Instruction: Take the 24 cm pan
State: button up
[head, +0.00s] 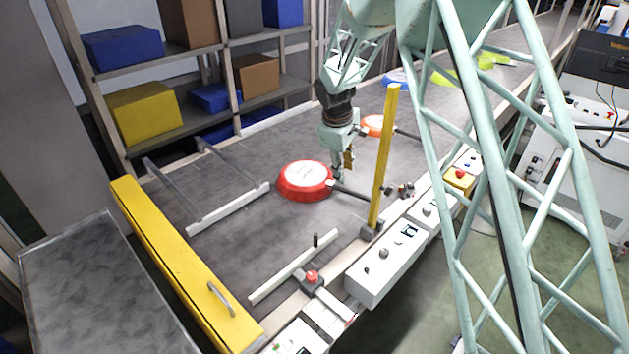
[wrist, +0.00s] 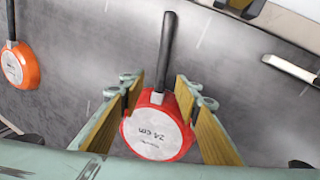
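The red pan (head: 304,175) lies upside down on the conveyor with its dark handle (head: 350,192) towards the right. In the wrist view its base (wrist: 155,135) reads "24 cm", and the handle (wrist: 166,50) points up the picture. My gripper (head: 345,170) is over the pan's handle side. In the wrist view my gripper (wrist: 157,95) is open, one yellow-padded finger on each side of the handle's root and the near rim. The fingers look apart from the pan; their exact height above the belt is hard to tell.
An orange pan (wrist: 18,65) lies on the belt (head: 265,225) farther back, also seen in the head view (head: 373,124). A yellow post (head: 384,155) stands close right of my gripper. A yellow barrier (head: 180,260) crosses the belt's end, with a grey table (head: 90,280) beyond.

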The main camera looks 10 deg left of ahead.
send_over(346, 188)
jog(key=s, duration=0.2)
jog(key=shift+w+a+f+b, duration=0.1)
jog(key=shift+a+f+b, duration=0.05)
jog(key=shift+f, duration=1)
jog(key=shift+w+a+f+b, duration=0.1)
jog(key=shift+f+b, duration=0.05)
jog(key=shift+f, duration=0.95)
jog(key=shift+f, duration=0.1)
jog(key=shift+b+x, duration=0.6)
jog(key=shift+x, duration=1.85)
jog(key=shift+s, duration=0.1)
jog(key=shift+c, duration=0.9)
grip_shut()
